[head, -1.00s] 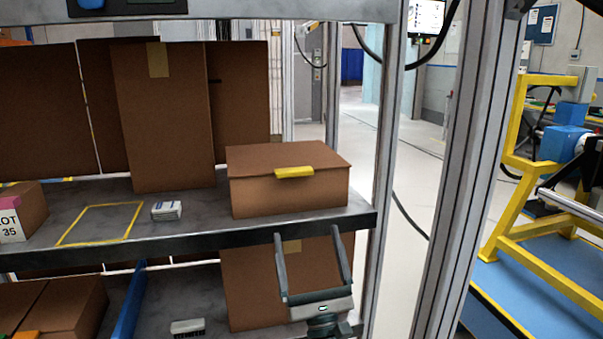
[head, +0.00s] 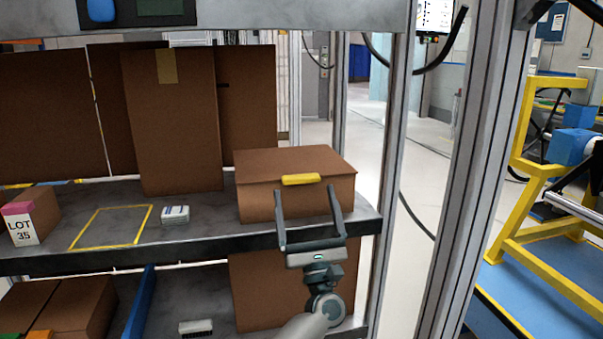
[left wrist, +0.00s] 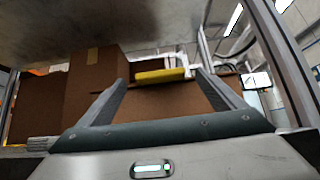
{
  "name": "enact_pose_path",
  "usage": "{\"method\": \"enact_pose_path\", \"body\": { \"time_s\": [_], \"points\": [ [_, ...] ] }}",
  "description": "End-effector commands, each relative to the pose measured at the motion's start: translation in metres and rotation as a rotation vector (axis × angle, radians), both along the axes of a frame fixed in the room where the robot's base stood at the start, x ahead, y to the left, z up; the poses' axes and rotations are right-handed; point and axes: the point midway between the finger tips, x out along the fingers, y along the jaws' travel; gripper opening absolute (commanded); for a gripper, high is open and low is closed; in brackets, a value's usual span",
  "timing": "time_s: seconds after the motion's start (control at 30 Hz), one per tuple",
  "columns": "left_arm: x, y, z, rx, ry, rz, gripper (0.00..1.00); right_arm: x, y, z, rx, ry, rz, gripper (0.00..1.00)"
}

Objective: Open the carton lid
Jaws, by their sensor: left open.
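The brown carton (head: 262,205) stands on the shelf at its right end, with its lid (head: 292,160) closed. A yellow tab (head: 301,179) sits on the lid's front edge; it also shows in the left wrist view (left wrist: 160,75), between the fingers. My left gripper (head: 307,204) is open and empty in front of the carton, its fingers pointing up, with the tips just below the tab's height. In the left wrist view the gripper (left wrist: 162,88) frames the carton front (left wrist: 165,102). I cannot tell whether the fingers touch the carton. My right gripper is not in view.
The shelf's dark front edge (head: 180,248) runs below the carton. A small white box (head: 175,213) and a yellow marked square (head: 112,227) lie left of it. Tall brown boxes (head: 172,120) stand behind. A metal post (head: 392,150) bounds the right side.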

Motion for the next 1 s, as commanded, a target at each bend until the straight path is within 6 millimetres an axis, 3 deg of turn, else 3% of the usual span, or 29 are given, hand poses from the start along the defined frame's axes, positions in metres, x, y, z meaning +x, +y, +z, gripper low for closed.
{"method": "enact_pose_path", "body": {
  "time_s": [0.03,0.3,0.8,0.87,1.0],
  "points": [
    [0.006,0.002,0.01,0.001,-0.002,0.001,0.89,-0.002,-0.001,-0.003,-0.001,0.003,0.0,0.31],
    [0.032,0.011,0.035,0.003,-0.001,0.001,0.89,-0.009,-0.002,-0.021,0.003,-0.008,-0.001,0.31],
    [0.04,0.013,0.042,0.001,0.0,-0.001,0.89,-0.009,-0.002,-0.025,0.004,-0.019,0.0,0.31],
    [0.04,0.013,0.042,0.0,0.0,0.0,0.77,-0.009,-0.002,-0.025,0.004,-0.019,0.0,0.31],
    [0.04,0.013,0.042,0.0,0.0,0.0,0.44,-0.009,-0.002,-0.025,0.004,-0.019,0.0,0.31]
  ]
}}
